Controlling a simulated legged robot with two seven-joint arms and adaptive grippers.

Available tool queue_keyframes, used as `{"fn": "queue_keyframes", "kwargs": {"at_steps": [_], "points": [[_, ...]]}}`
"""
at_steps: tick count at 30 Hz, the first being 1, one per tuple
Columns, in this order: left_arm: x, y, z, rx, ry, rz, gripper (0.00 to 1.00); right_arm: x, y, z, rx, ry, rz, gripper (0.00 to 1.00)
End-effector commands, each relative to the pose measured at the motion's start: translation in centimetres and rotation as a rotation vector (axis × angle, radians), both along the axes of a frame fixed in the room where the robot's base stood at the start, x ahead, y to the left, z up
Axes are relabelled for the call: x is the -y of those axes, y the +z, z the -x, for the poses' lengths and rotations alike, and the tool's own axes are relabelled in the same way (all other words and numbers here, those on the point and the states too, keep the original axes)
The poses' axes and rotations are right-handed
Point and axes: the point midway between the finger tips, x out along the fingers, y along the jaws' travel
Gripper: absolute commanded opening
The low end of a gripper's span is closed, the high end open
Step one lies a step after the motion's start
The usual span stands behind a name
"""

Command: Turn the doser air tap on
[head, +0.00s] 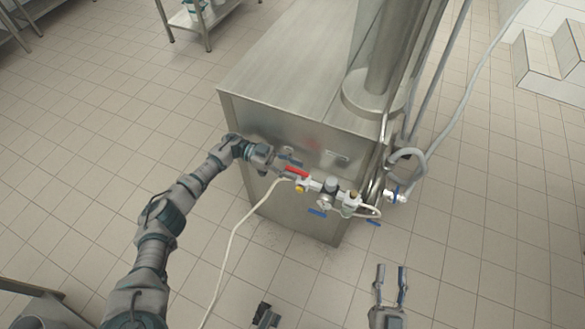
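A row of small valves and fittings runs along the front of the steel machine. It has a red lever tap (297,172) at its left end, a blue lever (317,212) below the middle, and another blue lever (373,222) further right. I cannot tell from labels which is the doser air tap. My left gripper (283,164) is at the left end of the row, right beside the red lever. Its fingers are small and partly lost against the fittings, so contact and opening are unclear. My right gripper (391,277) is low right, open and empty, apart from the valves.
The steel machine (285,70) with its flat top and upright column (395,50) fills the centre. A thin pale hose (235,235) hangs from the valves to the floor. A grey hose (455,120) curves at the right.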

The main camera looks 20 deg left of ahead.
Motion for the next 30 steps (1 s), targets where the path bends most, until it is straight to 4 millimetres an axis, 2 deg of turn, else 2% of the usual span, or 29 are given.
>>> {"fn": "queue_keyframes", "kwargs": {"at_steps": [8,19,24,30], "points": [[-0.4,-0.2,0.1,-0.003,-0.003,-0.002,0.41,0.1,0.3,0.2,0.006,-0.001,0.0,0.4],[-6.2,-0.3,-0.5,-0.002,-0.001,0.0,0.41,0.1,0.2,0.2,0.004,-0.001,0.0,0.4],[-7.4,-0.3,-0.5,-0.001,-0.003,0.001,0.41,0.1,0.1,0.2,0.004,-0.001,0.0,0.4],[-7.5,-0.3,-0.4,-0.001,-0.003,0.0,0.41,0.1,0.1,0.2,0.004,0.0,-0.001,0.4]]}}
